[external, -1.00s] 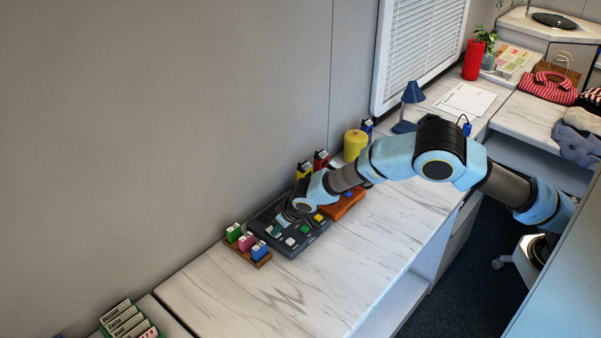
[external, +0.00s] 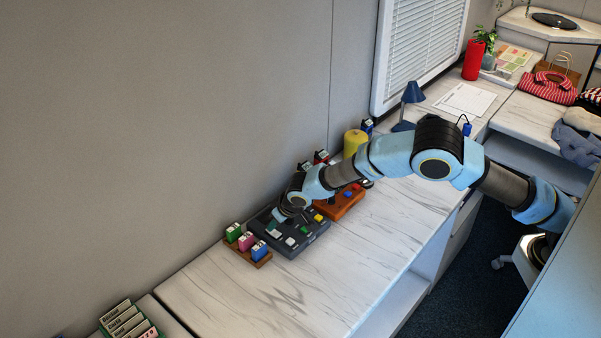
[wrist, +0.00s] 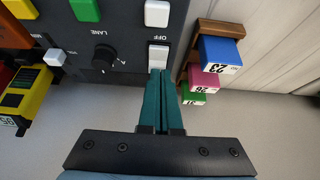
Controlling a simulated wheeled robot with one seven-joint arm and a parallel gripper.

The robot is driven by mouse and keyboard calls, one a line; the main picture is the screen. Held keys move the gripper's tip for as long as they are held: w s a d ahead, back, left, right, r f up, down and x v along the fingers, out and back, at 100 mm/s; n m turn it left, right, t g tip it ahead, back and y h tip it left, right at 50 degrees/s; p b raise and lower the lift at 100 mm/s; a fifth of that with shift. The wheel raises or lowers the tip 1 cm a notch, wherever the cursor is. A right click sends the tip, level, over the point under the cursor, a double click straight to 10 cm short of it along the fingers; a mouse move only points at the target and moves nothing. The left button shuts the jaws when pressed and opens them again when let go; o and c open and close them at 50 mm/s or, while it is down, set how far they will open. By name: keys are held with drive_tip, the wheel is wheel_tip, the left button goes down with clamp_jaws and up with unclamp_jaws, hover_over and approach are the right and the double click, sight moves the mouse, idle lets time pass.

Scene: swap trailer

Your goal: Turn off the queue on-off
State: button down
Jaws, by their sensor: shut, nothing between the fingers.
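A dark grey control panel (external: 316,236) lies on the counter, and its face fills the upper part of the wrist view (wrist: 125,38). A white rocker switch (wrist: 158,54) sits near the panel's edge, with OFF printed beside it. No label naming the queue is readable. My gripper (wrist: 163,72) is shut and empty, its teal fingertips at the lower end of that rocker, touching or very nearly so. In the external view my gripper (external: 284,213) is over the panel's wall side, and the wrist partly hides the panel.
Another white rocker (wrist: 157,12), a green button (wrist: 85,10) and a black LANE knob (wrist: 103,57) share the panel. A wooden rack (external: 266,261) with green, pink and blue numbered blocks stands beside it. An orange box (external: 340,206) is on the other side. The counter in front is clear.

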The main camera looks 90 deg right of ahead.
sight(274, 234)
wheel_tip(274, 234, up, 4)
drive_tip(key=shift+a+r+p, duration=0.1)
drive_tip(key=shift+r+p, duration=0.05)
drive_tip(key=shift+p, duration=0.25)
drive_tip(key=s+a+f+b+v, duration=0.1)
drive_tip(key=b+v, duration=0.1)
drive_tip(key=v, duration=0.7)
drive_tip(key=shift+b, duration=0.4)
drive_tip(key=shift+s, duration=0.15)
drive_tip(key=s+a+n+g+y, duration=0.1)
drive_tip(key=s+a+n, duration=0.1)
drive_tip(key=s+a, duration=0.5)
drive_tip(key=s+a+n+y, duration=0.1)
drive_tip(key=s+a+n, duration=0.2)
drive_tip(key=s+a, duration=0.5)
drive_tip(key=s+a+n+g+y, duration=0.1)
drive_tip(key=s+a, duration=0.6)
drive_tip(key=s, duration=1.2)
drive_tip(key=shift+a+f+n+g+y, duration=0.3)
drive_tip(key=shift+a+n+y, duration=0.15)
drive_tip(key=shift+n, duration=0.45)
